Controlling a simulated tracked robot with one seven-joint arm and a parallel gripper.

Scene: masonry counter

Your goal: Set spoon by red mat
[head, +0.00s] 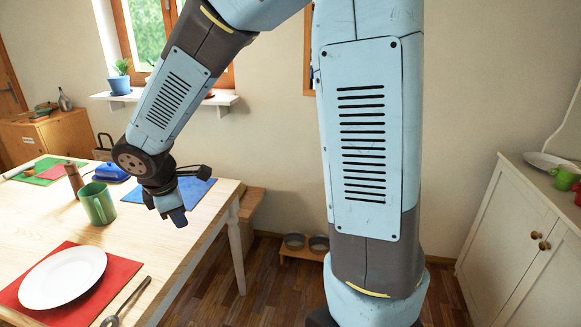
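The red mat (121,275) lies at the near left of the table with a white plate (63,277) on it. A metal spoon (128,297) lies on the bare wood just right of the mat, roughly along its right edge, handle away from me and bowl near the bottom of the picture. A narrow gap seems to separate spoon and mat. My gripper (178,219) points down above the table's right part, beyond the spoon and well apart from it. Its fingers are small and seen from one side, so their opening is unclear. I see nothing hanging from it.
A green mug (97,203) stands left of my gripper, with a pepper mill (74,180) and blue butter dish (111,173) behind. A blue mat (194,190) lies behind my gripper. The table (165,249) is bare between mug and right edge. A white cabinet (519,240) stands right.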

